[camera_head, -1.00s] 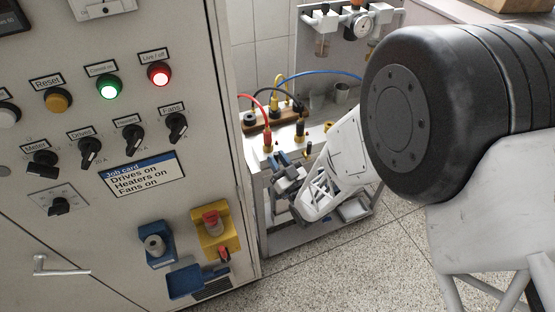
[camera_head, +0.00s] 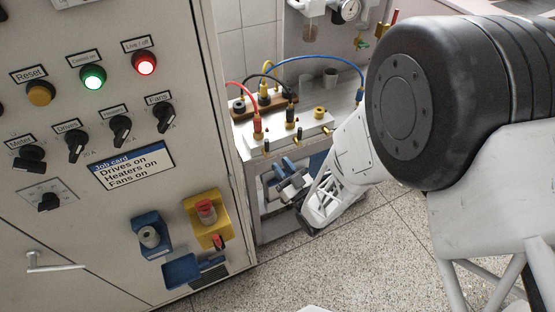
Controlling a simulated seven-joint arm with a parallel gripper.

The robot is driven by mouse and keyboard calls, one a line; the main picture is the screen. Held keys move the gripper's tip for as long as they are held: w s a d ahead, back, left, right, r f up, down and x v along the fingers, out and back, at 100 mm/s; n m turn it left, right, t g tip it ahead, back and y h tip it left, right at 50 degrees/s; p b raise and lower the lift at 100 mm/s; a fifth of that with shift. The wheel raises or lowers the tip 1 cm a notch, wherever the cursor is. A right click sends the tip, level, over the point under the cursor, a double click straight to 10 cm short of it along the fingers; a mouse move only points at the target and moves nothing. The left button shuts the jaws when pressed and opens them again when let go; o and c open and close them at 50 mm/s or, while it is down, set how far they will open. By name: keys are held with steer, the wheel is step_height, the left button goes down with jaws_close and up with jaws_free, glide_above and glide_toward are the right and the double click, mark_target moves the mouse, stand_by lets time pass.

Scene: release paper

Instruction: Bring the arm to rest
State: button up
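My arm comes in from the right, with a large black joint (camera_head: 402,95) and white links below it. The arm reaches down and left to my gripper (camera_head: 284,178), which has grey and blue parts. My gripper is in front of the lower part of a small metal bench, below its top and right of the control cabinet. It is small in the picture and seen at an angle, so its opening cannot be told. I see nothing clearly held in it.
The control cabinet (camera_head: 70,120) fills the left, with switches, lit green and red lamps and a job card (camera_head: 132,166). Yellow and blue holders (camera_head: 208,216) jut from its lower front. The bench (camera_head: 320,125) carries a terminal block with red, black, yellow and blue leads. Speckled floor (camera_head: 370,250) is clear.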

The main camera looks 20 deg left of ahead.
steer(key=shift+d, duration=0.1)
stand_by(0.6)
steer(key=w+d+r+m+t+h, duration=0.1)
steer(key=w+d+r+h, duration=0.25)
steer(key=w+r, duration=0.3)
steer(key=w+d+r+m+g+h, duration=0.1)
steer(key=w+d+r+m+h, duration=0.15)
steer(key=d+r+h, duration=0.4)
steer(key=w+d+r+m+h, duration=0.2)
steer(key=d+r+m+h, duration=0.15)
steer(key=d+r, duration=0.45)
steer(key=s+d+r+m+g+h, duration=0.2)
steer(key=s+d+r+g+h, duration=0.25)
steer(key=s+d, duration=0.65)
steer(key=s+d+r+m+g, duration=0.1)
steer(key=s+d+r+g, duration=0.1)
steer(key=s, duration=0.6)
steer(key=s+d+r+m+g, duration=0.1)
steer(key=s+d+r+g, duration=0.2)
steer(key=s, duration=0.6)
steer(key=shift+d+r+m+h, duration=0.3)
steer(key=shift+d+r+h, duration=0.15)
steer(key=shift+d, duration=0.6)
steer(key=shift+s, duration=0.1)
